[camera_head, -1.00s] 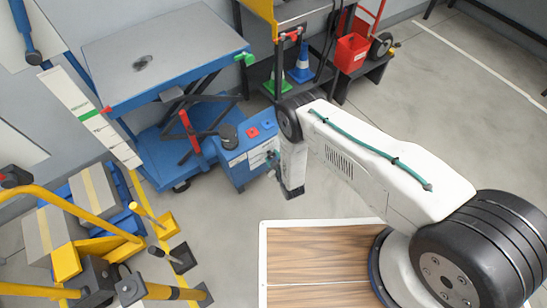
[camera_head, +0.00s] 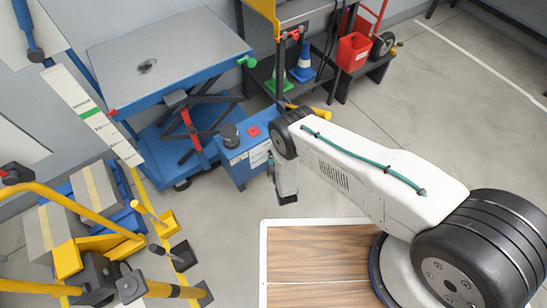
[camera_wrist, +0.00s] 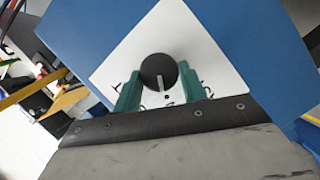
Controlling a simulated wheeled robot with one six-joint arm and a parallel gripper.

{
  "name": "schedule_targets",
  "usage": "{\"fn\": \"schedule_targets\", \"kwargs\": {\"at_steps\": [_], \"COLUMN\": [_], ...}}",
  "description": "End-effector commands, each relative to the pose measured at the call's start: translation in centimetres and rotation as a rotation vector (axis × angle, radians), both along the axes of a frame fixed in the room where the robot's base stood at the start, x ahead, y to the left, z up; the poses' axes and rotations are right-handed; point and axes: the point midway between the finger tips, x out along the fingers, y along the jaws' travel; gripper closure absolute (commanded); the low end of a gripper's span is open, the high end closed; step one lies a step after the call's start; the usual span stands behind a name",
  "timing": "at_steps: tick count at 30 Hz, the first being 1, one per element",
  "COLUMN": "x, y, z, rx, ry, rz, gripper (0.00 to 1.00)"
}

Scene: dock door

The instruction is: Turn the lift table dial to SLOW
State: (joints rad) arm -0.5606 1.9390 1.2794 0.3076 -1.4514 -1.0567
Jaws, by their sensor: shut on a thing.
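The dial (camera_wrist: 154,68) is a round black knob with a white pointer line, on a white plate (camera_wrist: 190,40) on a blue control box. In the wrist view its pointer aims down toward my gripper's base. My gripper (camera_wrist: 160,76) is shut on the dial, one green finger on each side. The plate's lettering is partly hidden by the fingers, and I cannot read any setting. In the head view the control box (camera_head: 236,172) stands beside the blue lift table (camera_head: 165,62); the dial is not visible there.
A black knob (camera_head: 229,133) and a red button (camera_head: 254,131) are on top of the box. Yellow equipment with boxes stands at left. A shelf with cones (camera_head: 301,70) and a red bin (camera_head: 350,52) is behind. Floor at right is clear.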

Motion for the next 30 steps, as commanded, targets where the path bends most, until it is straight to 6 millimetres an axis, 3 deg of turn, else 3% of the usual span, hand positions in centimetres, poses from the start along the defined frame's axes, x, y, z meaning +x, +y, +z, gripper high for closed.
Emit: {"fn": "schedule_targets", "kwargs": {"at_steps": [10, 11, 12, 23, 30], "x": [-0.1, -0.1, -0.1, -0.5, -4.2], "y": [0.1, 0.1, 0.1, -0.1, -1.0], "z": [0.0, 0.0, 0.0, 0.0, 0.7], "rx": [-0.001, -0.001, -0.001, -0.001, -0.002], "ry": [0.0, 0.0, 0.0, 0.002, 0.003], "rz": [0.002, 0.002, 0.002, 0.001, 0.003], "gripper": [0.81, 0.5, 0.39, 0.38, 0.38]}}
